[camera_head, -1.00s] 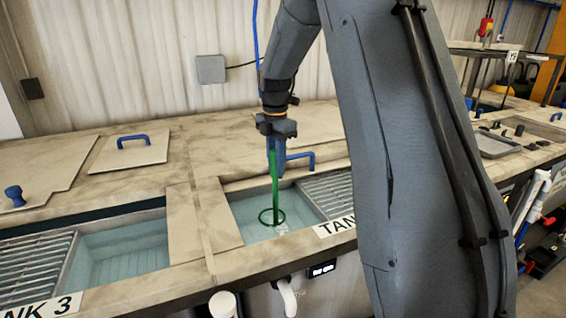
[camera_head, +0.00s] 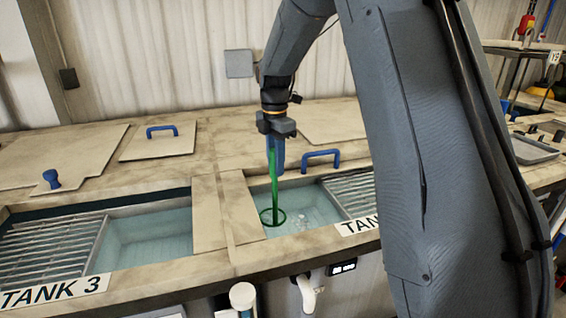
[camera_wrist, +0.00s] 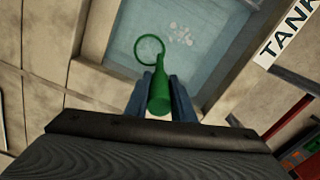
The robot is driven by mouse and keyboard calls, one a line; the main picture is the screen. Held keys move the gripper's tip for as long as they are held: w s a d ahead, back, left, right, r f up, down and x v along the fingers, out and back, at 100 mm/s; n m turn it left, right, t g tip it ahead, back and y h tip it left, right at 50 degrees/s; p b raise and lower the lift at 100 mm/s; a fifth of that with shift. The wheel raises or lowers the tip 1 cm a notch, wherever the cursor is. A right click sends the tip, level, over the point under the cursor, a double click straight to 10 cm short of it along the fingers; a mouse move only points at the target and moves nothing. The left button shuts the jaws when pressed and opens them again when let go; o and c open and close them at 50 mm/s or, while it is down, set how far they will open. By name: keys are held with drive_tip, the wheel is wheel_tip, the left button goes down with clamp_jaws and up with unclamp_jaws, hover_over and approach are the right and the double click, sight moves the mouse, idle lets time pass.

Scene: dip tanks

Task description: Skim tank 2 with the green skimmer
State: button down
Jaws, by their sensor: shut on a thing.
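The green skimmer (camera_head: 274,190) hangs upright from my gripper (camera_head: 275,150), which is shut on its handle. Its ring is at the water of the tank (camera_head: 310,208) right of the middle divider, near the tank's left edge. I cannot tell how deep the ring sits. That tank's label reads "TAN", with the number hidden by my arm. In the wrist view the skimmer (camera_wrist: 160,92) sits between the blue fingers (camera_wrist: 160,95), and pale patches of scum (camera_wrist: 181,34) float right of the ring.
Tank 3 (camera_head: 150,238) is open at left, with a slatted grate (camera_head: 45,245). Another grate (camera_head: 350,192) covers the right side of the skimmed tank. A lid with a blue handle (camera_head: 162,131) lies behind. A blue handle (camera_head: 321,157) stands just right of my gripper.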

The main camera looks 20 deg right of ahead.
drive_tip(key=shift+a, duration=0.6)
drive_tip(key=shift+s+d, duration=1.45)
drive_tip(key=shift+s, duration=1.55)
drive_tip(key=shift+d, duration=6.1)
drive_tip(key=s+a, duration=0.3)
drive_tip(key=a, duration=0.4)
drive_tip(key=s+a, duration=0.3)
drive_tip(key=a, duration=0.5)
drive_tip(key=shift+s, duration=0.25)
drive_tip(key=shift+a+r, duration=0.1)
wheel_tip(320, 180, up, 15)
drive_tip(key=shift+s, duration=0.1)
